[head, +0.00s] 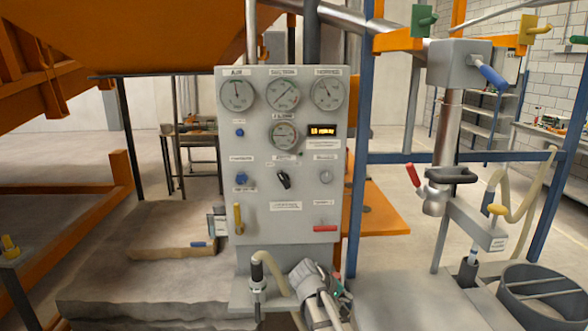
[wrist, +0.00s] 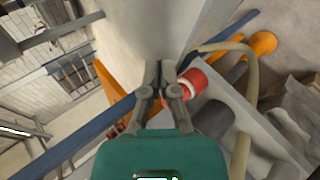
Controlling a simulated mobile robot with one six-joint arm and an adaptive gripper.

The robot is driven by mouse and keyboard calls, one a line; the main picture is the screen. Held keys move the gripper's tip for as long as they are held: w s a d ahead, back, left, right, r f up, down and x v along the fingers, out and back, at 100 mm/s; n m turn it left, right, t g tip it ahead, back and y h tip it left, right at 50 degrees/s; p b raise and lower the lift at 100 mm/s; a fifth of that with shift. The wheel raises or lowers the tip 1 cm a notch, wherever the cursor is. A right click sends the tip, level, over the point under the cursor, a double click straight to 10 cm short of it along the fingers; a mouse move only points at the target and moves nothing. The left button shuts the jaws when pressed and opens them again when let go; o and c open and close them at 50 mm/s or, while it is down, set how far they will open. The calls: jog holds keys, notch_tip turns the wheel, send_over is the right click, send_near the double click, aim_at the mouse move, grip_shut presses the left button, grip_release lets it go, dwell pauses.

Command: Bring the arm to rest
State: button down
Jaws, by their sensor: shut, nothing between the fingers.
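My gripper (wrist: 160,68) shows in the wrist view with its two grey fingers together and nothing between them. Its teal body fills the bottom of that view. A red and white cylindrical part (wrist: 192,82) is close behind the right finger; I cannot tell whether they touch. In the head view, grey jointed links of my arm show at the bottom centre, in front of the foot of the gauge panel (head: 283,222). The fingertips cannot be made out there.
A blue frame (head: 357,190) stands right of the panel, with a column fixture carrying a red lever (head: 413,174). A grey open bin (head: 545,292) is at the lower right. A hose (head: 272,268) stands by the panel's foot. A sand-coloured slab (head: 150,235) lies left.

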jog(key=s+f+m+g+y, duration=0.2)
jog(key=s+y, duration=0.2)
jog(key=s, duration=0.4)
jog(key=s+d+f+m+g+y, duration=0.1)
jog(key=s+f+m+y, duration=0.1)
jog(key=s, duration=0.6)
jog(key=f+y, duration=0.1)
jog(key=y, duration=0.1)
jog(key=shift+d+m+g+y+p, duration=0.25)
jog(key=shift+m+g+y+p, duration=0.05)
jog(key=shift+g, duration=0.1)
jog(key=shift+w, duration=0.15)
